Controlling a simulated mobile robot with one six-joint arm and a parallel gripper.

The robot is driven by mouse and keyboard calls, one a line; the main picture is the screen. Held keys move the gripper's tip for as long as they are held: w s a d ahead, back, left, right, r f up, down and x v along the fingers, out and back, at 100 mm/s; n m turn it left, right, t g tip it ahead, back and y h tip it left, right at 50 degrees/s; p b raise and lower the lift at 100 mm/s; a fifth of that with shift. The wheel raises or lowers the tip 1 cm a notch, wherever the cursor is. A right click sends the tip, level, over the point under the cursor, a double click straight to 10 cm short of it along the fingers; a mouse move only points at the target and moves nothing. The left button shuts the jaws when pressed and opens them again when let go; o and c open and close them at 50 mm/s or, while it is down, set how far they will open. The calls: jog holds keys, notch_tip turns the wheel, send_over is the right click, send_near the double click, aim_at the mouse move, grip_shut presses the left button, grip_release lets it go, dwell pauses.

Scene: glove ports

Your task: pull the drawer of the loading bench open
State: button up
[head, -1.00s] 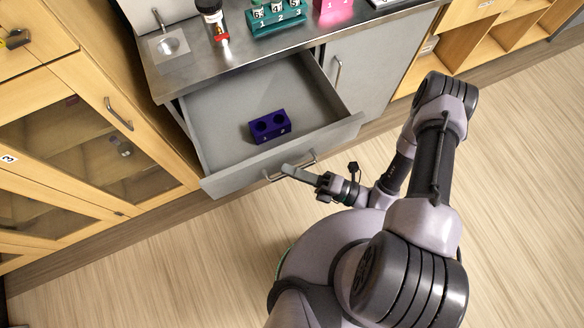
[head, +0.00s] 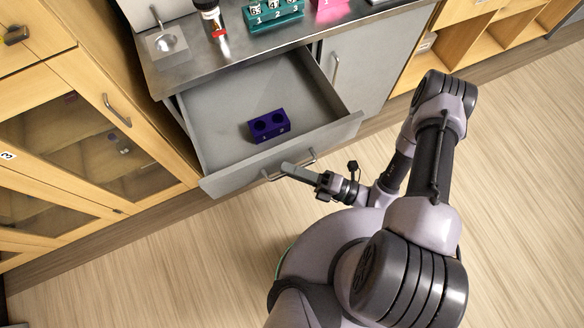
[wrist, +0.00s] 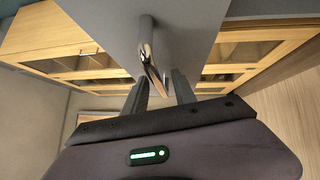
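The loading bench's grey drawer (head: 230,145) stands well pulled out below the metal worktop. Its inside is in plain view, with a dark blue two-hole block (head: 268,125) on its floor. The drawer's bar handle (head: 271,177) is on the front panel. My gripper (head: 287,168) is at this handle in the head view. In the wrist view the handle (wrist: 150,60) runs between the two fingers of my gripper (wrist: 160,80). The fingers look apart, with a small gap beside the bar; firm contact is not visible.
On the worktop (head: 190,75) stand a bottle (head: 210,20), a green numbered rack (head: 272,14) and a pink block (head: 330,3). Wooden cabinets with glass doors (head: 70,120) stand close on the left. A shut grey cupboard door (head: 365,70) is right of the drawer. Open floor lies in front.

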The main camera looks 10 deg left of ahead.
jog(key=p+v, duration=0.1)
jog(key=v, duration=1.6)
jog(key=shift+d+p, duration=0.2)
jog(key=shift+p, duration=0.15)
jog(key=w+d+r+n+g+h, duration=0.1)
jog(key=w+r+n+g+h, duration=0.3)
jog(key=r+n, duration=0.5)
jog(key=w+d+r+n+g+h, duration=0.1)
jog(key=w+r+n+g+h, duration=0.1)
jog(key=r+n+g+h, duration=0.55)
jog(key=s+a+r+n+t+h, duration=0.2)
jog(key=r+n+t, duration=0.4)
jog(key=r+n, duration=0.2)
jog(key=s+a+r+n+t+h, duration=0.2)
jog(key=r+n+t, duration=0.5)
jog(key=r, duration=0.5)
jog(key=shift+s+a+r+n+h, duration=0.25)
jog(key=shift+a+r+n+h, duration=0.15)
jog(key=shift+a+n+h, duration=0.3)
